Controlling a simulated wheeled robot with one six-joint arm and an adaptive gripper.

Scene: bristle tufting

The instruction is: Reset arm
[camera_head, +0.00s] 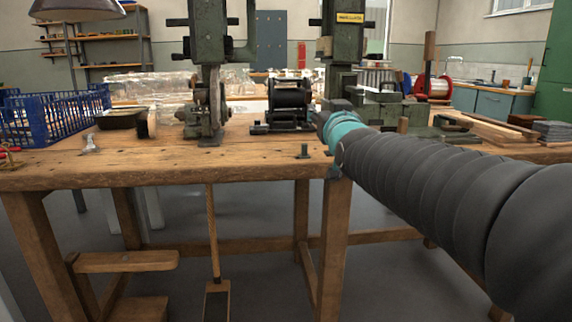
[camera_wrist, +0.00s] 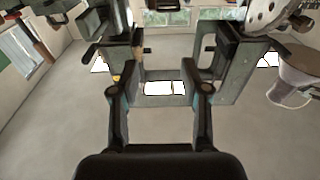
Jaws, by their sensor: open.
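My arm reaches in from the right in the head view, in a ribbed dark sleeve with a teal band near its end. Its end is in front of the workbench (camera_head: 150,165), close to the green machine on the right (camera_head: 343,60); the fingers are hard to make out there. In the wrist view my gripper (camera_wrist: 158,75) has its two dark fingers spread apart. Nothing is between them.
A blue crate (camera_head: 60,115) and a dark tray (camera_head: 122,118) sit on the bench's left. A second green machine (camera_head: 207,50) and a black spool unit (camera_head: 289,102) stand mid-bench. Wooden boards (camera_head: 485,130) lie at right.

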